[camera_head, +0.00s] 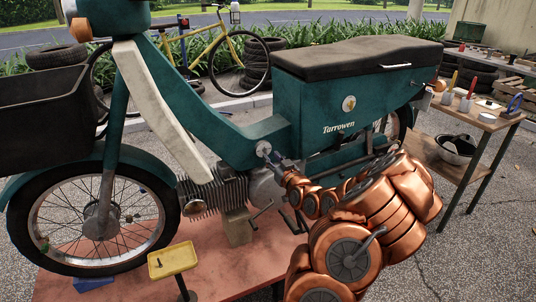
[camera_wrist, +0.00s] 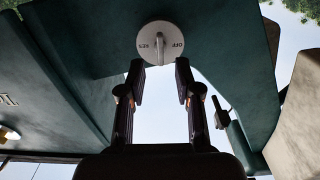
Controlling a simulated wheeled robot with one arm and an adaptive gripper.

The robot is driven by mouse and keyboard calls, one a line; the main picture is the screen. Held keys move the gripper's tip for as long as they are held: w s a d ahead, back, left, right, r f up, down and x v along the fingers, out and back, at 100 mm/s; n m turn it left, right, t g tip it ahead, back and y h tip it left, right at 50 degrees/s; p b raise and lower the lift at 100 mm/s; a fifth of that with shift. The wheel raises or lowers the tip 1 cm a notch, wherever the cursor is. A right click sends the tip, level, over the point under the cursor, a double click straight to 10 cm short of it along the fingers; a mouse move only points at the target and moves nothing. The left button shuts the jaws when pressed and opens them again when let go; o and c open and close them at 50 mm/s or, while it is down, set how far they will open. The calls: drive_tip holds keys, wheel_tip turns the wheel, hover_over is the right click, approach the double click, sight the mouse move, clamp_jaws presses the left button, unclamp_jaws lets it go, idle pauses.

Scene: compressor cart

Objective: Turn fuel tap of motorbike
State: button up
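The fuel tap (camera_wrist: 152,28) is a round pale dial on the motorbike's dark green body in the wrist view. "RES" shows at its left and "OFF" at its right, and its narrow lever (camera_wrist: 160,48) points down in the picture. In the head view the tap (camera_head: 263,147) is small, below the green side panel of the motorbike (camera_head: 300,110). My gripper (camera_wrist: 159,70) is open, its two fingertips apart just below the dial, with the lever's end in line with the gap. In the head view my gripper (camera_head: 274,160) is right beside the tap. Contact cannot be told.
The engine (camera_head: 215,190) sits below the tap. The motorbike stands on a reddish platform (camera_head: 150,262) with a yellow tray (camera_head: 172,260) in front. A wooden bench (camera_head: 440,168) with tools and a bowl is at right. In the wrist view, a dark lever-like part (camera_wrist: 220,115) is right of the fingers.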

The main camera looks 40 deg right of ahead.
sight(266, 151)
drive_tip(key=shift+x, duration=1.9)
clamp_jaws()
